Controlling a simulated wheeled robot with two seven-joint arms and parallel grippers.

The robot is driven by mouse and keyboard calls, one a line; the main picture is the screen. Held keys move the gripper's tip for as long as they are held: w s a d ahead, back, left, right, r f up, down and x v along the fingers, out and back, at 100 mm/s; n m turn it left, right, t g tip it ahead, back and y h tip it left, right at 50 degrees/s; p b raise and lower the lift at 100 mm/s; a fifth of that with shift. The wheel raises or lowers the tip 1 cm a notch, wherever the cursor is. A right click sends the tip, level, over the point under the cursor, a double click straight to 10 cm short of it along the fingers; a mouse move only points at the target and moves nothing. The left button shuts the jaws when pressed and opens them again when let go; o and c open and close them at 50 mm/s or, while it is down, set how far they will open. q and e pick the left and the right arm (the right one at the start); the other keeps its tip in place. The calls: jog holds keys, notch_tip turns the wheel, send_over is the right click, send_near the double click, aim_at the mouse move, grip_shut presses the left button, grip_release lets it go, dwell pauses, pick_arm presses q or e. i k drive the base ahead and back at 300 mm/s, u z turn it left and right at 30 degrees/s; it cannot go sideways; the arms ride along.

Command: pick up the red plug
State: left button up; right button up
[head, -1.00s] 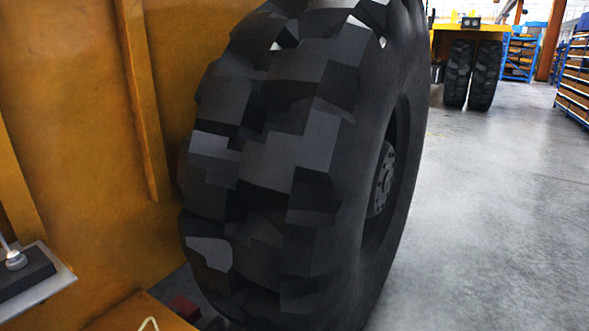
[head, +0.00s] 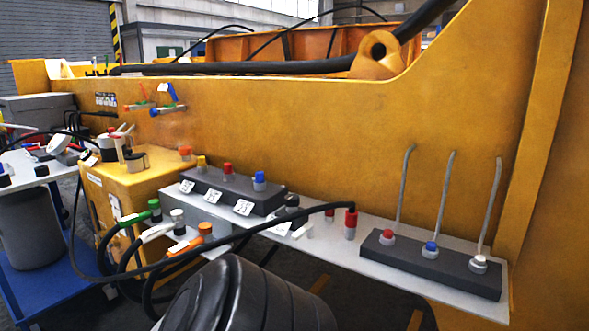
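A red plug (head: 350,222) with a grey lower part stands upright on the grey shelf (head: 330,250) along the yellow machine side. A black cable (head: 270,225) runs from its top to the left. Another red-topped piece (head: 228,171) sits on a dark block (head: 215,188) between a yellow one (head: 202,162) and a blue one (head: 259,180). I cannot tell whether that piece is also a plug. Neither of my grippers shows in the head view.
Green (head: 135,218), white (head: 158,232) and orange (head: 190,241) cabled plugs are at the left. A dark block (head: 430,264) with three upright rods is at the right. A black rounded shape (head: 245,297) fills the lower middle. A blue cart (head: 60,295) stands lower left.

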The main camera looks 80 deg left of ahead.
aim_at(227, 167)
jog(key=u, duration=2.8)
